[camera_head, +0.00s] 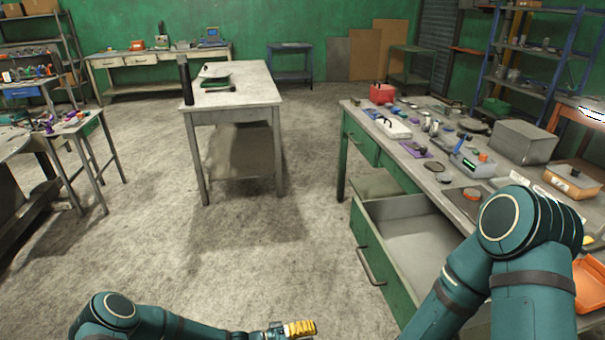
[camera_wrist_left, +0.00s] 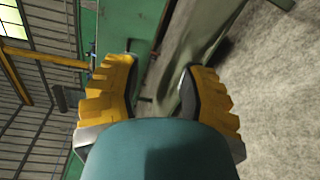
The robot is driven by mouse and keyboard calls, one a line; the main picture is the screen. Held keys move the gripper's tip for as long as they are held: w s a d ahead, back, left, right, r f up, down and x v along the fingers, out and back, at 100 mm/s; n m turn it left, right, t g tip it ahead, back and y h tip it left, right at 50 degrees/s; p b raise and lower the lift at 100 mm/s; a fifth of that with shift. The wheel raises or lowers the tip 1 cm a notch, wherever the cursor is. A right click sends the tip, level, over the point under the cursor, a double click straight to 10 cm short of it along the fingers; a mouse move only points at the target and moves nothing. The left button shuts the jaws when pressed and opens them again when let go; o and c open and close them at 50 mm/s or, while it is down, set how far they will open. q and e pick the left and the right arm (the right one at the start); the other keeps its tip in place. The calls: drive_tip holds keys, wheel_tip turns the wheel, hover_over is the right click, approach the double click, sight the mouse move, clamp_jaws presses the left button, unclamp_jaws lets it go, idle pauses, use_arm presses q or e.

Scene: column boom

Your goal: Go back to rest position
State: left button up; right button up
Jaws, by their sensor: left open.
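My left arm (camera_head: 118,312) comes in at the lower left and reaches low across the bottom of the head view. Its yellow-fingered left gripper (camera_head: 299,328) is at the bottom edge, over the floor. In the left wrist view the two fingers (camera_wrist_left: 158,76) stand apart with nothing between them. My right arm (camera_head: 520,240) is bent at the lower right, in front of the green workbench and its open drawer. Its forearm runs down out of the picture, so the right gripper does not show.
The green workbench (camera_head: 415,165) on the right has a pulled-out drawer (camera_head: 410,232), its visible part empty. Tools and boxes crowd its top. A grey table (camera_head: 240,98) stands ahead. An orange tray (camera_head: 590,285) lies beside my right arm. The middle floor (camera_head: 245,250) is clear.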

use_arm(q)
drive_tip(key=s+f+m+g+y, duration=0.2)
drive_tip(key=s+g+y, duration=0.25)
drive_tip(key=s, duration=0.45)
drive_tip(key=s+a+r+t+y, duration=0.1)
drive_tip(key=s+a+r+y, duration=0.1)
drive_tip(key=a, duration=0.4)
drive_tip(key=s+a+r+m+t+y, duration=0.1)
drive_tip(key=s+a+r+y, duration=0.2)
drive_tip(key=s+a+y, duration=0.2)
drive_tip(key=shift+s+a+r+y, duration=0.2)
drive_tip(key=shift+a+r+y, duration=0.1)
drive_tip(key=shift+a+y, duration=0.25)
drive_tip(key=shift+d, duration=0.2)
